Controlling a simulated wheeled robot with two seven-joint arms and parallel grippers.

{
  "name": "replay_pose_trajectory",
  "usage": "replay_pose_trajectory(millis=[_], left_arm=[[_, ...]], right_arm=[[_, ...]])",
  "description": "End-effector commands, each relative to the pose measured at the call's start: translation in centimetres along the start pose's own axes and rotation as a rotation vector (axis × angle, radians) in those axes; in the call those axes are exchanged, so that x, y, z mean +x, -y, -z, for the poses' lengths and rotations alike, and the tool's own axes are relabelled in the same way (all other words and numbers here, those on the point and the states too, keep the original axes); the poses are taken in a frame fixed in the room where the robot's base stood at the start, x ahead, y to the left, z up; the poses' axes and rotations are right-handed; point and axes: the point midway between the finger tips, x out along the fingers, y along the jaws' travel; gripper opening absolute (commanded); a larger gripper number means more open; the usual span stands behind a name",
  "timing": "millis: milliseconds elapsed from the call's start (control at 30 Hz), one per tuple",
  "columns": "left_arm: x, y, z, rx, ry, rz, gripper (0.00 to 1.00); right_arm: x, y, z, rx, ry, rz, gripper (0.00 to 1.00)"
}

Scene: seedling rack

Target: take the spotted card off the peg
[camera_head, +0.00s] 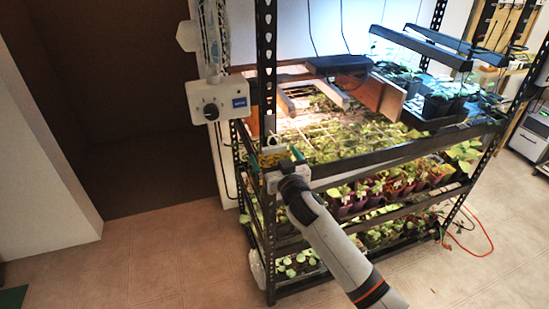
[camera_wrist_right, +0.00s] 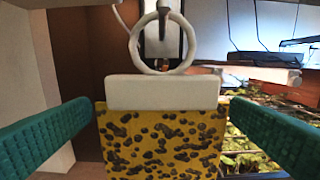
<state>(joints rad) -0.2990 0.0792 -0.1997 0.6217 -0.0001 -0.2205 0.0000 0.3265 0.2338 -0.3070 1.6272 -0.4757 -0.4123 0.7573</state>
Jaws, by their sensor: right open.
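The spotted card (camera_wrist_right: 160,142) is yellow with dark brown spots. It hangs upright under a white top bar (camera_wrist_right: 162,92) with a white ring (camera_wrist_right: 133,48). The ring hangs at a small peg (camera_wrist_right: 164,20); the exact contact is hard to see. My right gripper (camera_wrist_right: 163,108) is open, with one green finger on each side of the card and the card apart from both. In the head view my right gripper (camera_head: 276,160) is at the rack's near left post, with a little yellow of the card between its fingers. My left gripper is out of view.
The black metal rack (camera_head: 266,60) holds several shelves of seedlings (camera_head: 340,140) right behind the card. A white control box with a dial (camera_head: 222,103) is above and left of my gripper. Open floor (camera_head: 130,260) lies to the left.

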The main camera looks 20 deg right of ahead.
Motion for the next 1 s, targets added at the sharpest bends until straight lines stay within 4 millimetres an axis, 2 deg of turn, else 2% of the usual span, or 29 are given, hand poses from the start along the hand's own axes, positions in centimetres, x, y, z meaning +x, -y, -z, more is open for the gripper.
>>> replay_pose_trajectory(millis=[67, 200, 533, 767, 800, 1000], left_arm=[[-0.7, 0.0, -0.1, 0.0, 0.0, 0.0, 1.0], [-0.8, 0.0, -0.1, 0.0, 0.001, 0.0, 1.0], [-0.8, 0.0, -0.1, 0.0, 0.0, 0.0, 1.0], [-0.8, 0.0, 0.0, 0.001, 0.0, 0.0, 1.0], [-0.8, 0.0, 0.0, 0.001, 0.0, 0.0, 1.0], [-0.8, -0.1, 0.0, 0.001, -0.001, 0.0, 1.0]], right_arm=[[1.2, 0.1, -0.3, -0.001, 0.0, 0.0, 1.0], [2.7, 0.1, -0.1, 0.0, 0.0, 0.0, 1.0], [3.2, 0.1, 0.0, 0.001, 0.0, 0.0, 1.0], [3.2, 0.1, 0.0, 0.0, 0.0, 0.0, 0.62], [3.2, 0.1, 0.0, 0.0, 0.0, 0.0, 0.6], [3.2, 0.1, 0.0, 0.0, 0.0, 0.0, 0.6]])
